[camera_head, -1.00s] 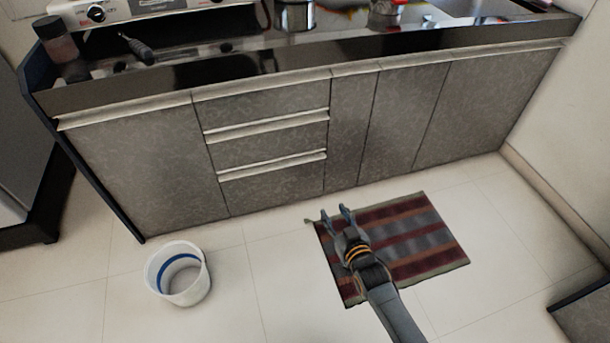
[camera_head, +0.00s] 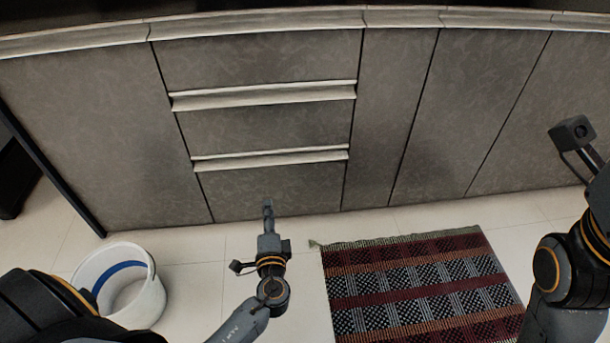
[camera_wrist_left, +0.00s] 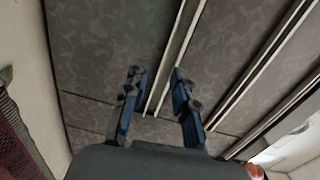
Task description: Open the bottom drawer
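The bottom drawer (camera_head: 308,184) is the lowest of three grey patterned drawer fronts and sits flush with the cabinet. Its pale handle strip (camera_head: 300,156) runs along its top edge. My left gripper (camera_head: 268,206) is seen edge-on in front of the drawer's lower part in the head view. In the left wrist view my left gripper (camera_wrist_left: 155,88) is open, its two fingers apart and empty. The handle strip (camera_wrist_left: 178,52) shows between and beyond the fingertips; contact cannot be told. The drawer front (camera_wrist_left: 100,45) lies left of it. My right gripper is out of view.
A white bucket (camera_head: 146,302) with a blue band stands on the floor at left. A striped rug (camera_head: 420,290) lies right of my left gripper. Cabinet doors (camera_head: 480,110) flank the drawers. Tiled floor (camera_head: 205,250) is bare between bucket and rug.

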